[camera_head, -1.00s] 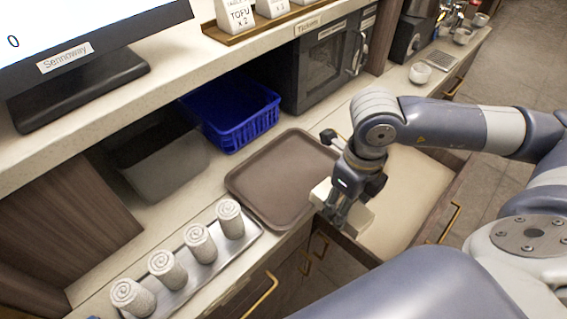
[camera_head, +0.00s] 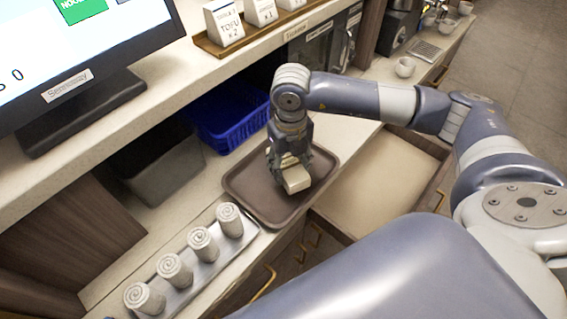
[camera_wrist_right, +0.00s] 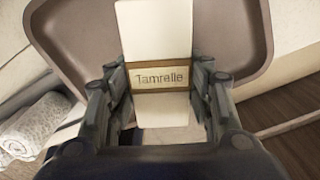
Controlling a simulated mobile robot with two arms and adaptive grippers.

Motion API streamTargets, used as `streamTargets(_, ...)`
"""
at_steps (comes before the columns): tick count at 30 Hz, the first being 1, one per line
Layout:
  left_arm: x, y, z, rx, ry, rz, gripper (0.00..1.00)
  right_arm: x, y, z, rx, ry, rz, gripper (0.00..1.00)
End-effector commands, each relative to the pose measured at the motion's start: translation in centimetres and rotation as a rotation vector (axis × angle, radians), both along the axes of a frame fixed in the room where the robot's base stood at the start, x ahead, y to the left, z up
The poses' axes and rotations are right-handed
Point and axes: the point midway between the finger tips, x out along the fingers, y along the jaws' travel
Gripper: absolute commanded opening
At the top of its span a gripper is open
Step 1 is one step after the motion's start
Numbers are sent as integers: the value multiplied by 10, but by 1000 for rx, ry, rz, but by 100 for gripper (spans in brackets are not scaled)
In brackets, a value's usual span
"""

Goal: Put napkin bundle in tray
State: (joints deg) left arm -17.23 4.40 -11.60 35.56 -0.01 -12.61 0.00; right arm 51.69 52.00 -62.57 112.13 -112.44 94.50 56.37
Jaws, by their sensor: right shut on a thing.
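The napkin bundle (camera_head: 296,179) is a cream block with a tan band. In the right wrist view the bundle (camera_wrist_right: 160,110) shows the word "Tamrelle" on its band. My right gripper (camera_head: 289,163) is shut on it, with a finger on each side. It holds the bundle over the brown tray (camera_head: 246,187), which also shows in the right wrist view (camera_wrist_right: 72,42). I cannot tell whether the bundle touches the tray floor. My left gripper is not in view.
A metal tray (camera_head: 185,292) with several rolled towels (camera_head: 203,244) stands left of the brown tray. A blue basket (camera_head: 232,125) and a grey bin (camera_head: 168,175) are behind. An open drawer (camera_head: 372,190) is at the right. A monitor (camera_head: 85,60) stands on the shelf above.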

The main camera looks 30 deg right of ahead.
Motion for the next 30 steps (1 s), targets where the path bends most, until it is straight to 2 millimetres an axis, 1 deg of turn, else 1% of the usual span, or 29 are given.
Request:
streamTargets(1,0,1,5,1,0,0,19,7,3,2,1,0,-1,24)
streamTargets(3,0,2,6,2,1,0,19,14,5,0,0,-1,0,24)
streamTargets(7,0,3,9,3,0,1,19,19,6,-4,0,0,0,24)
streamTargets(12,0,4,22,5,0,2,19,18,6,-26,-1,4,-1,24)
streamTargets(14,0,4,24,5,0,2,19,18,6,-32,-1,2,0,24)
streamTargets(17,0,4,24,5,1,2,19,19,6,-37,0,-1,0,24)
streamTargets(23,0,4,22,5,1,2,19,18,6,-38,0,-1,0,24)
streamTargets(26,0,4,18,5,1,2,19,18,6,-42,0,-1,0,24)
streamTargets(27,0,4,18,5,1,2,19,18,6,-42,0,-1,0,50)
streamTargets(29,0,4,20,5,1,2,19,18,6,-40,0,-1,0,64)
streamTargets(30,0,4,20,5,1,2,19,18,6,-40,0,0,0,68)
